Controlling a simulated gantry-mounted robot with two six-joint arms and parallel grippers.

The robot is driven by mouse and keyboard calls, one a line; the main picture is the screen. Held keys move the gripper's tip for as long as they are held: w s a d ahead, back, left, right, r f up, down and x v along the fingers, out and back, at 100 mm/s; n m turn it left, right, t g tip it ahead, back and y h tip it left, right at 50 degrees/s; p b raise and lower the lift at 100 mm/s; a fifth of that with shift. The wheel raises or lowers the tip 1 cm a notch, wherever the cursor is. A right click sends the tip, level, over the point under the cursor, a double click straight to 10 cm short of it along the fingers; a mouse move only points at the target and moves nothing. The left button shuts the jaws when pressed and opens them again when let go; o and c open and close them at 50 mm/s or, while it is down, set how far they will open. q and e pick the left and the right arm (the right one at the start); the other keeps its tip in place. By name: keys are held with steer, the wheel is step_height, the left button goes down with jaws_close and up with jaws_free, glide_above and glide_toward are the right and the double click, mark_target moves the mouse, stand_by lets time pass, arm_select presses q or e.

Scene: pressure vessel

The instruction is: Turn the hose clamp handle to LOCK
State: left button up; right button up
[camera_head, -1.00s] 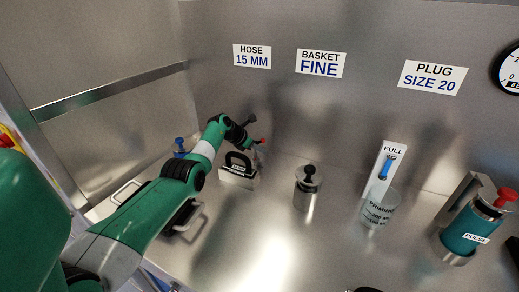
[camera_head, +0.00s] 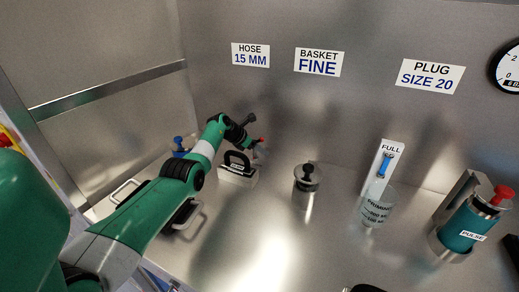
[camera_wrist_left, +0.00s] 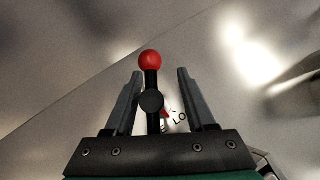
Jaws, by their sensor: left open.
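The clamp handle is a black lever with a red ball end (camera_wrist_left: 151,60), with a round black hub below it in the left wrist view. Its red knob (camera_head: 261,139) shows small in the head view, beyond my left forearm. My left gripper (camera_wrist_left: 160,73) is open, with one grey finger on each side of the lever and a gap on both sides. My left gripper mostly hides the clamp body in the head view. My right gripper is not in view.
A block with a black handle (camera_head: 238,172) stands close beside my left wrist. Further right are a metal cylinder with a black knob (camera_head: 306,182), a clear beaker (camera_head: 376,207) and a teal vessel (camera_head: 463,228).

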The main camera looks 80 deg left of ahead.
arm_select(q)
steer(key=shift+s, duration=0.1)
steer(key=p+v, duration=0.3)
steer(key=p, duration=0.1)
steer(key=shift+a+r, duration=0.1)
steer(key=shift+r, duration=0.35)
steer(key=p+v, duration=0.3)
steer(key=v, duration=0.5)
steer(key=shift+s+f+p, duration=0.2)
steer(key=shift+p, duration=0.1)
